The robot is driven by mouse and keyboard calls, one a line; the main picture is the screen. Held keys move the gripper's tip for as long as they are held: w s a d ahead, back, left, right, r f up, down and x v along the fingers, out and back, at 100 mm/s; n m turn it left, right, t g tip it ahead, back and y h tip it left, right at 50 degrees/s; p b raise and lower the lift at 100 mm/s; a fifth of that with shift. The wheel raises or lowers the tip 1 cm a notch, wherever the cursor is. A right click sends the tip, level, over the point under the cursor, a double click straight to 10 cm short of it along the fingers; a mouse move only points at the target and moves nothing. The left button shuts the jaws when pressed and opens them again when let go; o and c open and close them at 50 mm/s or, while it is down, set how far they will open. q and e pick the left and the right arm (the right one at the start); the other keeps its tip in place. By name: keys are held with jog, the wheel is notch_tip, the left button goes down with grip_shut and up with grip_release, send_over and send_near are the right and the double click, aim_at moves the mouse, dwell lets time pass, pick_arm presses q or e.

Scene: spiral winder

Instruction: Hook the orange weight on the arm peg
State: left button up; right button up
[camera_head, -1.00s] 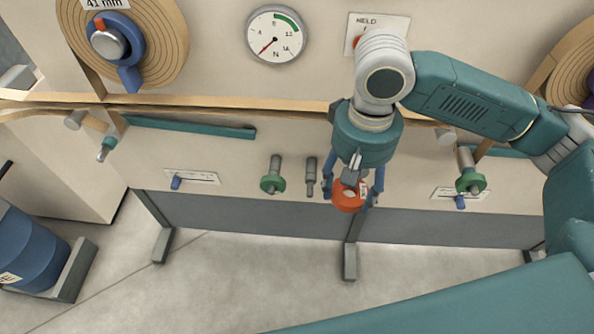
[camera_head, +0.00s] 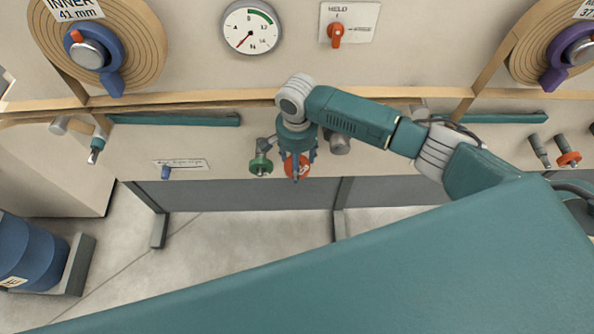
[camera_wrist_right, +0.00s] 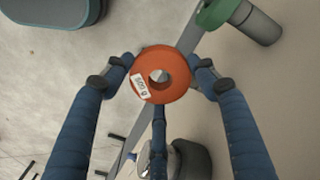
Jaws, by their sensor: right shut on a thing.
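The orange weight (camera_head: 297,167) is a disc with a central hole and a white label; it also shows in the right wrist view (camera_wrist_right: 172,87). My right gripper (camera_wrist_right: 160,82) is shut on its rim, with the fingers spread around it. In the head view the right gripper (camera_head: 297,158) hangs in front of the machine's lower panel, just right of a green weight (camera_head: 261,166) on a grey peg. A short grey cylinder (camera_head: 340,145) sticks out just right of the gripper. I cannot tell which is the arm peg. My left gripper is out of view.
A dial (camera_head: 251,28) and a red-handled switch (camera_head: 337,33) sit above. Two more grey pegs, one with an orange collar (camera_head: 568,158), stand at the far right. The green weight (camera_wrist_right: 213,13) is close by in the wrist view.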

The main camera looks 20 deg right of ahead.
notch_tip(320, 180, down, 4)
jog(key=shift+w+r+b, duration=0.1)
jog(key=shift+r+b, duration=0.1)
jog(key=shift+b, duration=1.05)
jog(key=shift+s+a+f+b, duration=0.1)
jog(key=shift+s+f+b, duration=0.3)
jog(key=shift+s+f, duration=0.2)
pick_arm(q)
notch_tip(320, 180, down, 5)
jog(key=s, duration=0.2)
pick_arm(e)
jog(key=shift+s, duration=0.2)
grip_shut()
pick_arm(q)
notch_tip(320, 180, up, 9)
jog(key=p, duration=0.8)
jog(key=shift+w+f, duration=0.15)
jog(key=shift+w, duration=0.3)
pick_arm(e)
jog(key=s+a+r, duration=0.1)
jog(key=s+a, duration=0.2)
jog(key=s, duration=0.8)
jog(key=shift+s+a+r, duration=0.15)
jog(key=shift+a+r, duration=0.15)
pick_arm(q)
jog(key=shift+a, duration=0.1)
